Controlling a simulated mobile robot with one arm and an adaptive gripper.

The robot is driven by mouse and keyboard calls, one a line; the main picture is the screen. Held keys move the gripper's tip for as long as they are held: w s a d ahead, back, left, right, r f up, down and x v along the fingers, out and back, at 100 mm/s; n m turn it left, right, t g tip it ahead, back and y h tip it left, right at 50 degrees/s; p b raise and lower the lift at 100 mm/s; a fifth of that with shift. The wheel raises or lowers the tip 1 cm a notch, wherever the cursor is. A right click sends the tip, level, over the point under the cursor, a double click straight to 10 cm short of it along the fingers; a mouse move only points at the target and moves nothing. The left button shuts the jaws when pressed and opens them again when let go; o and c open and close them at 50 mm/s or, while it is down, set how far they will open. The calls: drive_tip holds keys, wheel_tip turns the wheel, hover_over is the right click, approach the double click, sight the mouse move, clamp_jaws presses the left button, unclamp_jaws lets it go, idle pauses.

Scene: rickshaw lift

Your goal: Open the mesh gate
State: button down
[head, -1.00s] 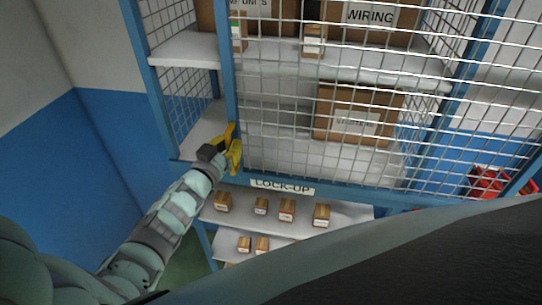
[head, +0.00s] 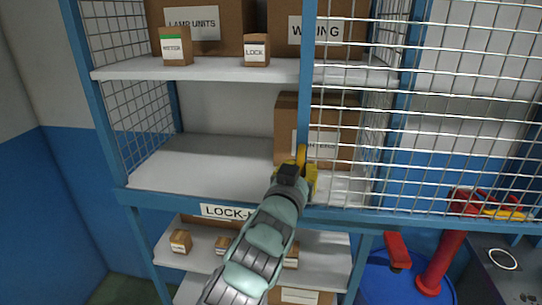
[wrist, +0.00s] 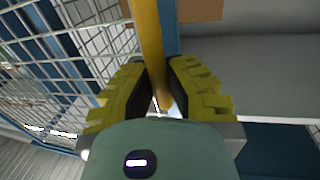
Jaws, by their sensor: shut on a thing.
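The mesh gate (head: 309,70) is a blue-framed wire panel that spans the right part of the shelving unit and reaches past its right side. Its left upright stands near the middle of the shelves, and the left part of the opening is uncovered. My gripper (head: 302,174) is at the lower part of this upright. In the wrist view, my gripper (wrist: 158,85) has its two yellow-green fingers on either side of a yellow bar handle (wrist: 149,35), shut on it. The mesh shows at the left there (wrist: 75,45).
The uncovered shelves hold a meter box (head: 175,47), a lock box (head: 256,51) and larger cartons (head: 205,22). A "LOCK-UP" sign (head: 222,211) hangs below. At lower right are a blue drum (head: 385,280), a red object (head: 445,262) and a grey surface (head: 505,272).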

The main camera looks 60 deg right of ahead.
drive_tip(key=shift+s+d+b, duration=0.35)
drive_tip(key=shift+s+b, duration=0.35)
drive_tip(key=shift+s, duration=0.1)
drive_tip(key=shift+s+d+b, duration=0.3)
drive_tip(key=shift+s+b, duration=0.35)
drive_tip(key=shift+s, duration=0.2)
drive_tip(key=shift+s+d+b, duration=0.35)
drive_tip(key=shift+s+b, duration=0.35)
drive_tip(key=shift+s, duration=0.1)
drive_tip(key=c, duration=1)
unclamp_jaws()
drive_tip(key=shift+o, duration=0.2)
approach(330, 161)
drive_tip(key=shift+s+a+f, duration=0.1)
drive_tip(key=shift+s+a, duration=0.05)
drive_tip(key=shift+a, duration=0.5)
drive_tip(key=shift+s+a, duration=0.1)
drive_tip(key=shift+a, duration=0.55)
